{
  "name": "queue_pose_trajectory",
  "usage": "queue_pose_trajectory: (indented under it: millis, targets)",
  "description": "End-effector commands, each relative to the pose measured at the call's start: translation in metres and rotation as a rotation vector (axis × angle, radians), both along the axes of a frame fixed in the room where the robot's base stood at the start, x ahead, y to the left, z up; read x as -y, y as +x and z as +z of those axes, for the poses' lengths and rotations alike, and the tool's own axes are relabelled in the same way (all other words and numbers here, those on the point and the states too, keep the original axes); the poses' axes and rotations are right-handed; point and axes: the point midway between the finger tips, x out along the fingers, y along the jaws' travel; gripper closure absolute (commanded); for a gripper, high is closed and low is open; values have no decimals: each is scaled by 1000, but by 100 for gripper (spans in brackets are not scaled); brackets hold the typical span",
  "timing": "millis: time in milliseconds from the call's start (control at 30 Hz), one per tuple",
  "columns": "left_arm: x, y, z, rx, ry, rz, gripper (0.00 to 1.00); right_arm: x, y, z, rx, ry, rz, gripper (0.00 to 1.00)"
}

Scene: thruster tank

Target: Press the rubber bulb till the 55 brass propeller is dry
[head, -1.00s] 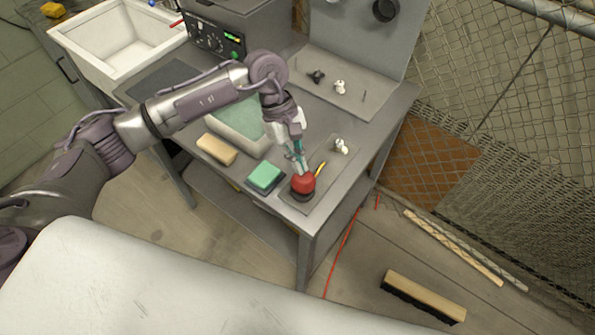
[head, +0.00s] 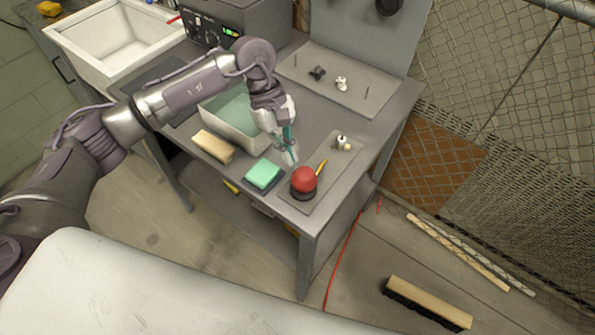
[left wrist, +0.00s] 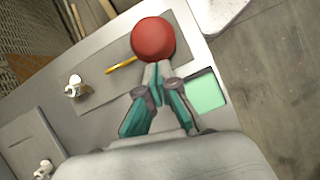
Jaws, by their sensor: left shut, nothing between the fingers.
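The red rubber bulb (head: 303,180) stands on a dark base at the front of a grey mat, round and full, with a yellow nozzle (head: 321,168) beside it. In the left wrist view the bulb (left wrist: 153,38) is just beyond my fingertips. My left gripper (head: 291,161) is shut and empty, above and slightly left of the bulb, seemingly apart from it. A small pale propeller with a tan part (head: 342,142) is at the mat's back end, also in the left wrist view (left wrist: 74,86). I cannot read a 55 on it. My right gripper is not in view.
A green sponge (head: 263,174), a tan block (head: 213,146) and a water tub (head: 222,129) lie left of the mat. A back tray (head: 368,103) holds a dark propeller (head: 317,73), a pale one (head: 341,82) and upright pins.

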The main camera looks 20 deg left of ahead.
Motion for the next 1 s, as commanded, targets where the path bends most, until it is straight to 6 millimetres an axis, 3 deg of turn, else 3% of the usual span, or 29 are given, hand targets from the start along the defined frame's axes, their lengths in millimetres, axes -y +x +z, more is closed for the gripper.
queue_pose_trajectory:
  millis: [267,700,1000]
  targets:
    - [-1,1,6,1,-1,0,100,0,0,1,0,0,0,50]
    - [-34,20,82,5,-2,1,100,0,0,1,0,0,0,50]
    - [-46,26,109,1,-2,0,100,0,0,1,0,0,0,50]
